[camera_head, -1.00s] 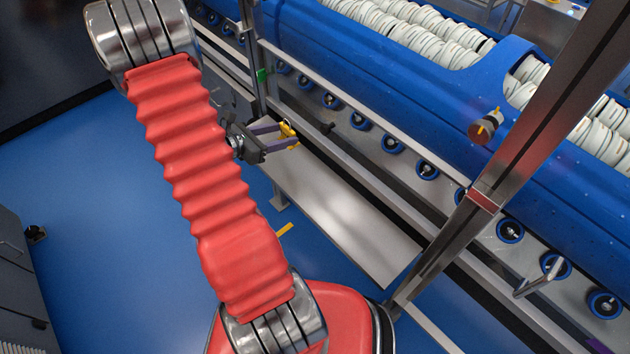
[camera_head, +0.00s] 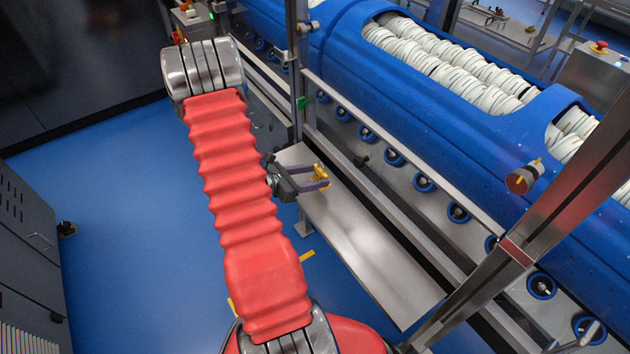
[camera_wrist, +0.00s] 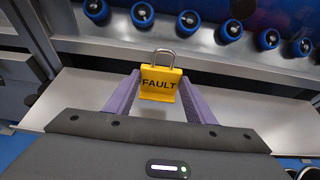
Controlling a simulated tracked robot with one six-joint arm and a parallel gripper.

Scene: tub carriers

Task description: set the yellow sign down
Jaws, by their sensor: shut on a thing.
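The yellow sign (camera_wrist: 158,85) is a small block with the word FAULT on its face and a grey metal loop on top. My gripper (camera_head: 322,176) is shut on it, with a purple finger at each side. In the head view, the sign (camera_head: 320,173) is small and partly hidden by the fingers. It stands roughly upright over the far end of the long pale metal shelf (camera_head: 372,250). The wrist view shows the bare shelf (camera_wrist: 82,92) behind and beside it. I cannot tell whether the sign's underside touches the shelf.
A blue machine (camera_head: 440,140) with rows of white discs runs behind the shelf, with a rail and several blue rollers (camera_head: 394,157) below. A steel post (camera_head: 530,235) rises at the shelf's near end. The shelf's near part is clear, as is blue floor (camera_head: 130,220) at left.

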